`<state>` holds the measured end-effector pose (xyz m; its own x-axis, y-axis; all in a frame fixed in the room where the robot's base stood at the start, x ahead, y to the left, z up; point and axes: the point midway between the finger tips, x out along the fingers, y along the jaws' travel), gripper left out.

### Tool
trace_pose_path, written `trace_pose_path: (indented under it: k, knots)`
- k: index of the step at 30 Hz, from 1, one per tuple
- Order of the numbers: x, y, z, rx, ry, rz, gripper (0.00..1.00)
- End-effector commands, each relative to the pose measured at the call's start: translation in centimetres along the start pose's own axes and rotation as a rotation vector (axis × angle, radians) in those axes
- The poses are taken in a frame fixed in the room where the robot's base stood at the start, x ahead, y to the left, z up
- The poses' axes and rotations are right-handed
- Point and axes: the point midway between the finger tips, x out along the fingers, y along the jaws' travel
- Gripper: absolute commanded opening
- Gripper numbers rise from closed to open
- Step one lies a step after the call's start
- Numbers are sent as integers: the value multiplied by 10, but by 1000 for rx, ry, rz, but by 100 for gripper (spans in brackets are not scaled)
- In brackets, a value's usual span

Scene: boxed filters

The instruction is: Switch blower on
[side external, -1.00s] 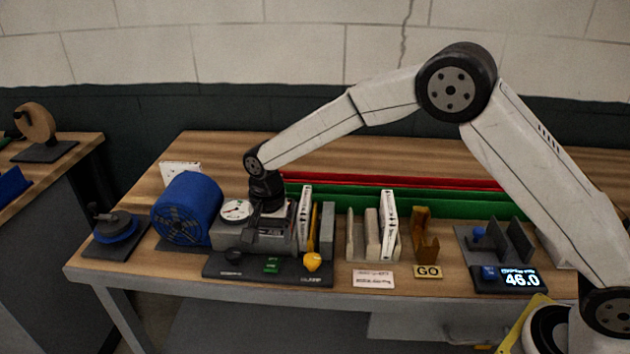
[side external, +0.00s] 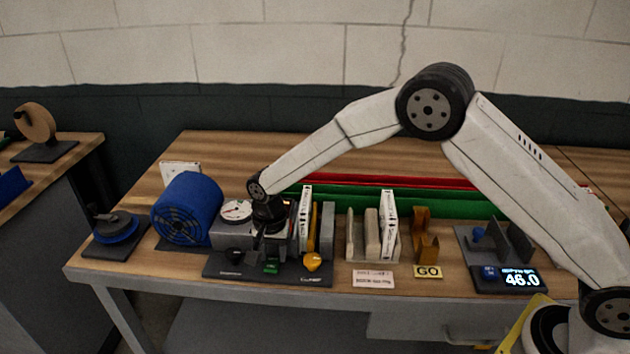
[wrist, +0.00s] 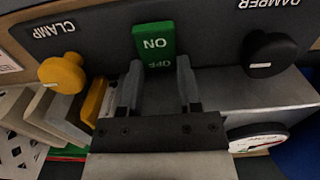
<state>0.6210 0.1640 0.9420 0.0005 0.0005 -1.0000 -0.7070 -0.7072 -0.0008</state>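The green rocker switch (side external: 271,267) is on the dark control panel (side external: 300,274) at the bench front. In the wrist view the switch (wrist: 155,42) reads ON at its far end and OFF at the end nearer my gripper. My gripper (wrist: 160,68) is open, its two grey fingers apart with nothing between them but a view of the panel and the OFF end. In the side view my gripper (side external: 262,240) is just behind and above the switch. I cannot tell whether the fingertips touch it. The blue blower drum (side external: 186,208) stands at the left.
A yellow clamp knob (side external: 312,262) and a black damper knob (side external: 234,256) flank the switch. A round gauge (side external: 236,211) sits behind. Upright filters (side external: 304,217) stand right of my gripper. A display (side external: 508,279) reads 46.0.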

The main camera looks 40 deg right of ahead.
Motion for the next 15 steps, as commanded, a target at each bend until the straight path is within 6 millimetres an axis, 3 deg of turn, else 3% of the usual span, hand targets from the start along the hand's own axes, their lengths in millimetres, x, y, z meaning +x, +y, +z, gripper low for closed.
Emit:
trace_pose_path:
  k: [1, 2, 15]
  knots:
    - [0, 0, 0, 0, 0, 0, 10]
    - [0, 0, 0, 0, 0, -1, 0]
    - [-2, 0, 3, -1, 82, 5, 0]
